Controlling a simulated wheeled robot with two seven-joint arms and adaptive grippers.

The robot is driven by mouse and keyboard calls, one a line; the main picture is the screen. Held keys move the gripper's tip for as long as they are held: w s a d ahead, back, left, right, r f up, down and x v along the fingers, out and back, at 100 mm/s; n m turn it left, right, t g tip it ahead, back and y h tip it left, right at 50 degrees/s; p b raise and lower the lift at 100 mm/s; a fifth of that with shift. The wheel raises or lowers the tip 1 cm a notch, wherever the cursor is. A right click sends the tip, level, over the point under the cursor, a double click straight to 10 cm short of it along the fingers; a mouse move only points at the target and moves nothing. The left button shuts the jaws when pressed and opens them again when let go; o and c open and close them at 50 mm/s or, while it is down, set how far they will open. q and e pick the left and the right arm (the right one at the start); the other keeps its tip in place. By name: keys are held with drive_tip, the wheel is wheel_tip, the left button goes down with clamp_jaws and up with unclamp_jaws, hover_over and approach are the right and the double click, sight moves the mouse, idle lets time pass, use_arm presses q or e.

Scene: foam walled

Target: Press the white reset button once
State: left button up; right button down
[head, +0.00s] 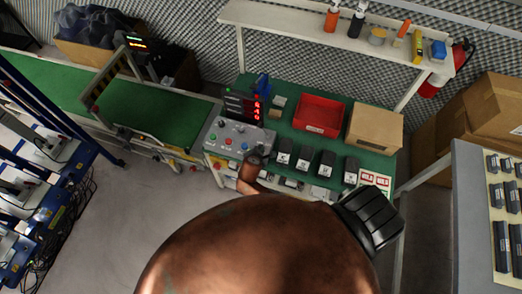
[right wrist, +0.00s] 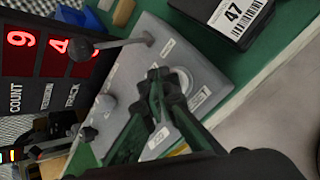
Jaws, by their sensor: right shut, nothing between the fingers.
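The grey control panel (head: 234,140) stands at the left end of the green bench, with several small coloured buttons and knobs on its face. My right gripper (head: 257,155) is at the panel's right side in the head view. In the right wrist view, the shut, empty fingertips (right wrist: 167,80) are over the panel face (right wrist: 135,75). A round whitish button or ring (right wrist: 200,98) shows just right of the fingertips, partly hidden by them; I cannot read its label. I cannot tell whether the fingers touch the panel. My left gripper is not in view.
A lever with a dark ball knob (right wrist: 80,50) and a pale knob (right wrist: 108,103) stick up from the panel. The red-digit display (head: 243,106) stands behind it. A red bin (head: 318,115), a cardboard box (head: 374,129) and several dark labelled blocks (head: 304,159) lie to the right.

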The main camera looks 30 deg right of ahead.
drive_tip(key=shift+f, duration=0.55)
idle(0.9)
drive_tip(key=shift+r+p, duration=0.95)
drive_tip(key=shift+p, duration=0.1)
wheel_tip(320, 180, up, 5)
drive_tip(key=p, duration=0.6)
drive_tip(key=shift+r, duration=0.1)
idle(0.5)
